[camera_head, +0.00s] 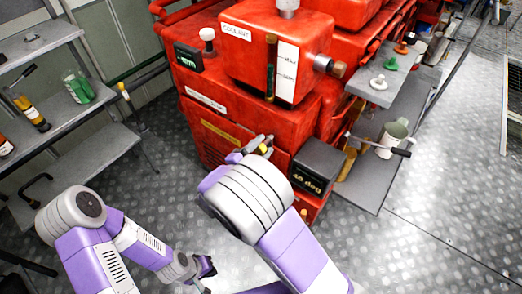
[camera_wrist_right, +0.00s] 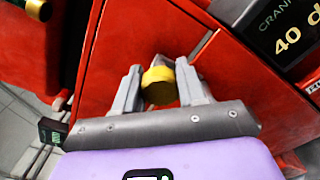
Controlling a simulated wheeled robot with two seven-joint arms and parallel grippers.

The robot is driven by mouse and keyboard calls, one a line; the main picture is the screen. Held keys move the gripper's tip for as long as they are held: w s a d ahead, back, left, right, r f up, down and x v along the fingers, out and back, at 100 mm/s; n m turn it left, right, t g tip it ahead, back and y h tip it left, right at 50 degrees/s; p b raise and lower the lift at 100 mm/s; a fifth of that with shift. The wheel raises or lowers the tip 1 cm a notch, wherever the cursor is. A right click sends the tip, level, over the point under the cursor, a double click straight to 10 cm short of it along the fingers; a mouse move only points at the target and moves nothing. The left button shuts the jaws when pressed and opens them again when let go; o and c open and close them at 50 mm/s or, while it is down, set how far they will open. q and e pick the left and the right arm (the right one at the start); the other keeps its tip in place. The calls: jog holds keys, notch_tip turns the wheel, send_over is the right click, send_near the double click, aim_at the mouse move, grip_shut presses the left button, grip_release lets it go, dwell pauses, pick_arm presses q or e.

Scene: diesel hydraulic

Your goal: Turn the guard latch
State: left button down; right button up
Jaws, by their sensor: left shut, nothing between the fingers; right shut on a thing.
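A round yellow knob, which looks like the guard latch (camera_wrist_right: 158,87), sits in front of a red panel in the right wrist view. My right gripper (camera_wrist_right: 160,82) is shut on it, one grey finger on each side. In the head view the right gripper (camera_head: 258,144) reaches the front of the red machine (camera_head: 270,112), and a small yellow bit of the latch (camera_head: 263,148) shows at its fingers. The latch's base is hidden. My left gripper (camera_head: 208,268) is low at the bottom of the head view, shut and empty, away from the machine.
A dark box reading 40 deg (camera_head: 318,167) stands right of my right gripper. A grey side shelf (camera_head: 375,190) holds a pale mug (camera_head: 393,138). The metal floor at right is clear.

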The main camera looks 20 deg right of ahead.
jog(key=shift+m, duration=0.4)
jog(key=o, duration=1)
jog(key=shift+o, duration=0.2)
jog(key=v, duration=0.7)
jog(key=shift+s+a+p, duration=0.2)
jog(key=shift+a+p, duration=0.05)
jog(key=shift+p, duration=0.1)
